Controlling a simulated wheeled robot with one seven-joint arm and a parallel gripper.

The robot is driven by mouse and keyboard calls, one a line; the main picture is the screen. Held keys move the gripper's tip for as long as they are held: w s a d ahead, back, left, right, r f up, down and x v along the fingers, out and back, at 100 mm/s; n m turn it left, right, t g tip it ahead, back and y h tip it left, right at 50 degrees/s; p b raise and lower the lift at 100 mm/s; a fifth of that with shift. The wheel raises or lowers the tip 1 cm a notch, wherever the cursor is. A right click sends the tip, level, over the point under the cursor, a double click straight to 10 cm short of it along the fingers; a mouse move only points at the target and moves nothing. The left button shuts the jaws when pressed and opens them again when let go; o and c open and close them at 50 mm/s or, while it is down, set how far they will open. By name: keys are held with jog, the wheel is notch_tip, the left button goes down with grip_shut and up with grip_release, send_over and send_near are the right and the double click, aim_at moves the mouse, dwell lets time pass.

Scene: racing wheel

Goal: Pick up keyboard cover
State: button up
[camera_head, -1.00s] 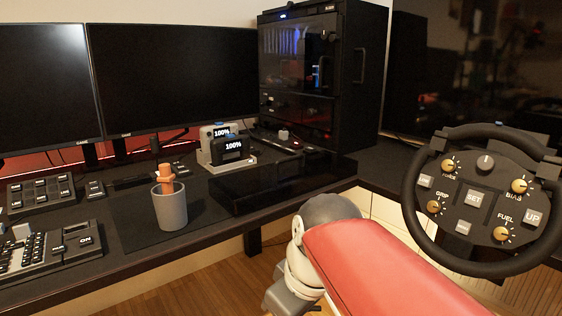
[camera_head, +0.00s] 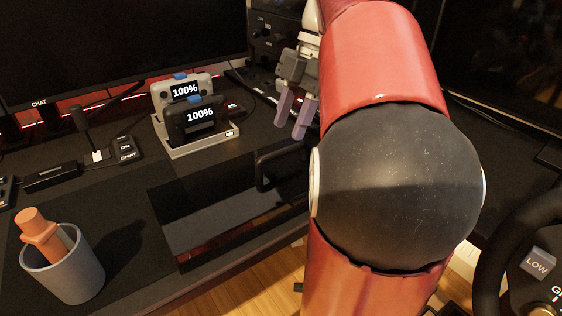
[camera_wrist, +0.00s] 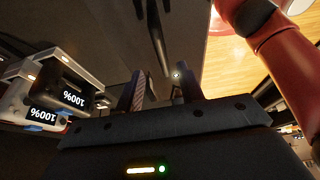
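The keyboard cover appears to be the glossy, dark see-through box (camera_head: 215,222) with a black bar handle (camera_head: 262,172), lying on the desk in the middle of the head view. My gripper (camera_head: 292,116) hangs above and beyond the handle's end, fingers pointing down, apart from the cover. Its two fingers are spread with nothing between them. In the wrist view a dark bar, likely the handle (camera_wrist: 154,32), lies ahead of and between the open fingers (camera_wrist: 163,88). My arm hides the cover's right side in the head view.
Two devices reading 100% (camera_head: 196,118) stand in a dock (camera_head: 200,145) left of my gripper. A grey cup (camera_head: 63,272) with an orange item stands at the lower left. Monitors line the back; a racing wheel (camera_head: 493,280) is at the right.

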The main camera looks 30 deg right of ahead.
aim_at(282, 151)
jog(key=x, duration=0.6)
jog(key=shift+s+f+b, duration=0.25)
jog(key=shift+f+b, duration=0.05)
jog(key=shift+b, duration=0.05)
grip_shut()
